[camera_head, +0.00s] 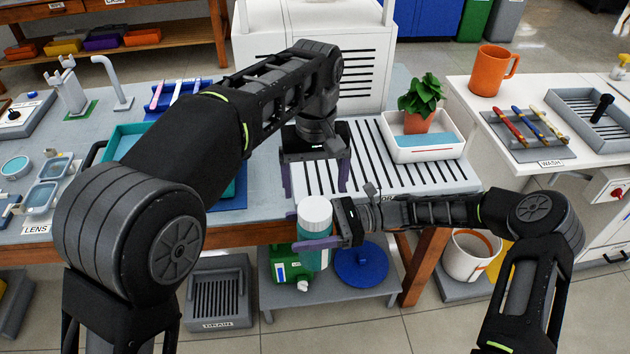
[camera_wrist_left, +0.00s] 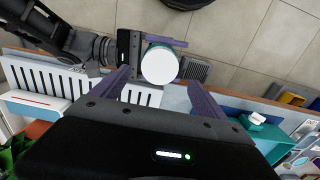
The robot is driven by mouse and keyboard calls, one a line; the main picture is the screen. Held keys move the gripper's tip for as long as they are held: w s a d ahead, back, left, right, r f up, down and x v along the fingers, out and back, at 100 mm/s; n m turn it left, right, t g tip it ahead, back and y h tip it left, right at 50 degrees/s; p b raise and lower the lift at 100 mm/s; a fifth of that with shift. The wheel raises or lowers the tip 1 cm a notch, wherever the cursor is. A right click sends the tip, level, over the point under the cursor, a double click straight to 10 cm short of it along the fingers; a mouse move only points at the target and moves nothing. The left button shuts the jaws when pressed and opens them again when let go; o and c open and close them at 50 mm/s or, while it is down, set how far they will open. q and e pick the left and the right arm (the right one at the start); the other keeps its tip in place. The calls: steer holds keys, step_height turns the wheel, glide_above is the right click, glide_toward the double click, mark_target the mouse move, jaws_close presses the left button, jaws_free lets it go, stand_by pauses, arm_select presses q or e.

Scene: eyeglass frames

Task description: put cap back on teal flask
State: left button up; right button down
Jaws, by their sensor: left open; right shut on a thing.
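The teal flask (camera_head: 314,258) is upright in front of the bench edge, with the white cap (camera_head: 315,211) on its top. My right gripper (camera_head: 318,243) is shut around the flask's body from the right, below the cap. My left gripper (camera_head: 315,178) is open and empty, pointing down above and slightly behind the cap. In the left wrist view, the cap (camera_wrist_left: 160,65) is a round white disc just beyond the open fingertips (camera_wrist_left: 160,82), with a thin teal edge of the flask around it. I cannot tell whether the cap is fully tightened.
A slatted drying area (camera_head: 400,165) lies behind, with a potted plant (camera_head: 419,115) in a white tray. A teal tray (camera_head: 128,140) is partly hidden by my left arm. Below stand a green box (camera_head: 284,266), a blue disc (camera_head: 361,266) and a drain bin (camera_head: 220,290).

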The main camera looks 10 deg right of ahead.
mark_target(315, 208)
arm_select(q)
steer(key=shift+f, duration=4)
steer(key=shift+c, duration=0.4)
steer(key=c, duration=1.5)
steer(key=shift+o, duration=0.2)
steer(key=m, duration=0.5)
steer(key=o, duration=1.6)
steer(key=shift+o, duration=0.2)
steer(key=shift+r, duration=3.75)
